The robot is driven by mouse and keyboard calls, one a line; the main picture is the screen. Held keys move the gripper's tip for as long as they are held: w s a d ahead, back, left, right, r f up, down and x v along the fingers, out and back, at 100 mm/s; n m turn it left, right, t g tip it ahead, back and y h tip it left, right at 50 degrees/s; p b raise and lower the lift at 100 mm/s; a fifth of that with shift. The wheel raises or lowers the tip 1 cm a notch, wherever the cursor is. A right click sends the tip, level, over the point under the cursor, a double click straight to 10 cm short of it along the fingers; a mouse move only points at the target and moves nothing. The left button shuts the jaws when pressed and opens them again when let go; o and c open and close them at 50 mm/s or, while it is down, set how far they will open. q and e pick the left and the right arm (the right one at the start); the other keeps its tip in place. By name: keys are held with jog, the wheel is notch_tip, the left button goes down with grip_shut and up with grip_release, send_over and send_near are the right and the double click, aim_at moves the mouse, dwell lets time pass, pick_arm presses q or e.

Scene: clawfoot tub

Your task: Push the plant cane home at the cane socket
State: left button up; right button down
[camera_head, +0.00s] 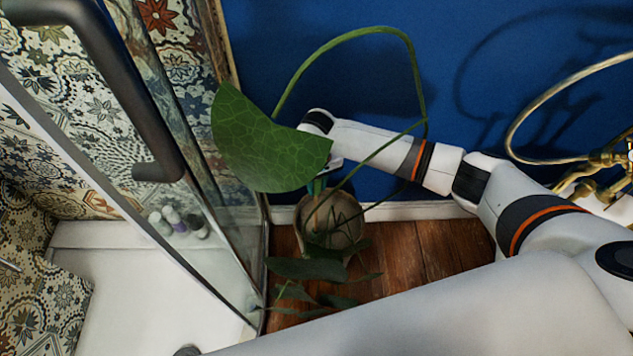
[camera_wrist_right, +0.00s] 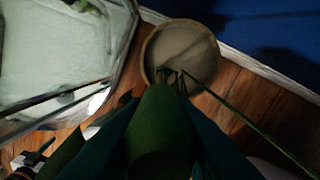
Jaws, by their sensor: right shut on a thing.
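My right gripper (camera_head: 317,185) reaches in from the right to just above the round plant pot (camera_head: 345,240), partly hidden behind a large green leaf. In the right wrist view its dark teal fingers (camera_wrist_right: 158,120) are shut on the thick green plant cane (camera_wrist_right: 160,100). The cane points toward the pot (camera_wrist_right: 202,28), where thin stems rise near the rim. The cane's lower end overlaps the pot's near rim in this view; I cannot tell whether it touches. I cannot make out the cane socket. My left gripper is not in view.
The large leaf (camera_head: 262,140) and a long looping stem (camera_head: 345,36) hang around my right wrist. A glass shower door with a dark handle (camera_head: 120,85) stands close on the left. A blue wall (camera_head: 380,90) is behind, brass pipes (camera_head: 600,165) are at right, and wooden floor (camera_head: 445,245) lies below.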

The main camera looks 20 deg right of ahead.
aim_at(317, 195)
jog(key=shift+p, duration=0.6)
jog(key=shift+f+b, duration=1.2)
jog(key=shift+f, duration=1.35)
jog(key=c, duration=1.1)
grip_release()
